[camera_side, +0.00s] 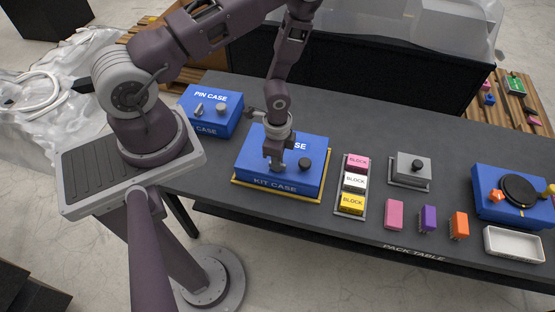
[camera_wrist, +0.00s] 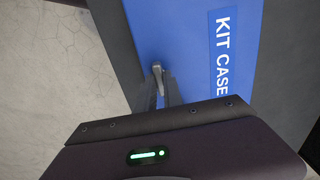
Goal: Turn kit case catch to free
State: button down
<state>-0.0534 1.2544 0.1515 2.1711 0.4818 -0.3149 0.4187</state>
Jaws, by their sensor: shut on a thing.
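The blue kit case (camera_side: 313,178) sits on a yellow-edged base on the dark table. My gripper (camera_side: 275,163) points down at the left part of its lid, left of a dark round knob (camera_side: 304,163). In the wrist view the small grey catch (camera_wrist: 157,69) stands on the blue lid of the kit case (camera_wrist: 190,45), and the fingers of my gripper (camera_wrist: 163,90) are shut on it. In the side view my gripper mostly hides the catch, so its turn angle is hard to tell.
The blue pin case (camera_side: 228,122), with its own catch and knob, stands close on the left. A tray of pink, white and yellow blocks (camera_side: 354,183) is just right of the kit case. A grey lidded box (camera_side: 410,168) stands further right.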

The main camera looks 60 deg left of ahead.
dwell(0.4)
jog(key=c, duration=1.5)
grip_release()
jog(key=shift+o, duration=0.2)
notch_tip(320, 180, up, 7)
jog(key=shift+r, duration=0.1)
